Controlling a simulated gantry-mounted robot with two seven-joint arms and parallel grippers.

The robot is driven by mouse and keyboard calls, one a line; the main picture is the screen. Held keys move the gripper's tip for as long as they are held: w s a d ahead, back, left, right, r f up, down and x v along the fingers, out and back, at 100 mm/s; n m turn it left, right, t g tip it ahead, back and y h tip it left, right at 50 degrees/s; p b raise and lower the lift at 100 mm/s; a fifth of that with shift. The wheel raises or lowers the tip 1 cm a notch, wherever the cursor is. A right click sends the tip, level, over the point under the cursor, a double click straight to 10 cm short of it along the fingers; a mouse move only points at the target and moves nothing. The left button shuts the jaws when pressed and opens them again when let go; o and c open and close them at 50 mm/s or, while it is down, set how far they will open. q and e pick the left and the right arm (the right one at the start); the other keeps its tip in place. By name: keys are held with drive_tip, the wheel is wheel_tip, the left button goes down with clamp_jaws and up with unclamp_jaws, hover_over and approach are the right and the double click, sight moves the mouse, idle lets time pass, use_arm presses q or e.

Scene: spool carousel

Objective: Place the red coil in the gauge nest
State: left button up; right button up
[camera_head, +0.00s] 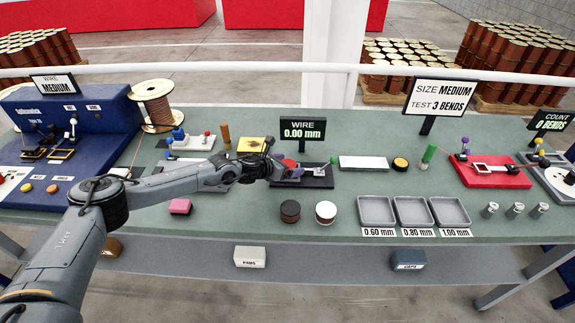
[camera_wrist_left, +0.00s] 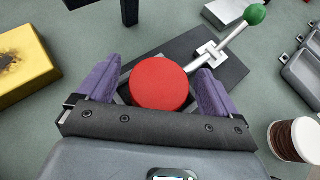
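The red coil (camera_wrist_left: 160,84) is a round red disc over the dark square nest of the gauge, whose black base (camera_wrist_left: 226,70) carries a metal lever with a green knob. In the head view, the coil (camera_head: 290,162) is partly hidden by my left gripper (camera_head: 287,171). The purple fingers of the left gripper (camera_wrist_left: 157,88) stand on either side of the coil, with a narrow gap at each side. The gauge base (camera_head: 318,183) also shows in the head view, below a sign reading 0.00 mm (camera_head: 303,130). My right gripper is out of view.
A dark brown coil (camera_head: 290,210) and a white-topped coil (camera_head: 326,212) stand in front of the gauge. Three grey trays (camera_head: 412,227) are to the right. A yellow block (camera_head: 250,145) lies behind my left forearm.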

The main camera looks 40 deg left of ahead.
use_arm(q)
drive_tip(key=shift+r, duration=0.15)
drive_tip(key=shift+s+r, duration=0.1)
drive_tip(key=shift+s+a+r, duration=0.1)
drive_tip(key=shift+s+r, duration=0.05)
drive_tip(key=shift+s, duration=0.1)
drive_tip(key=p+v, duration=0.1)
drive_tip(key=v, duration=1)
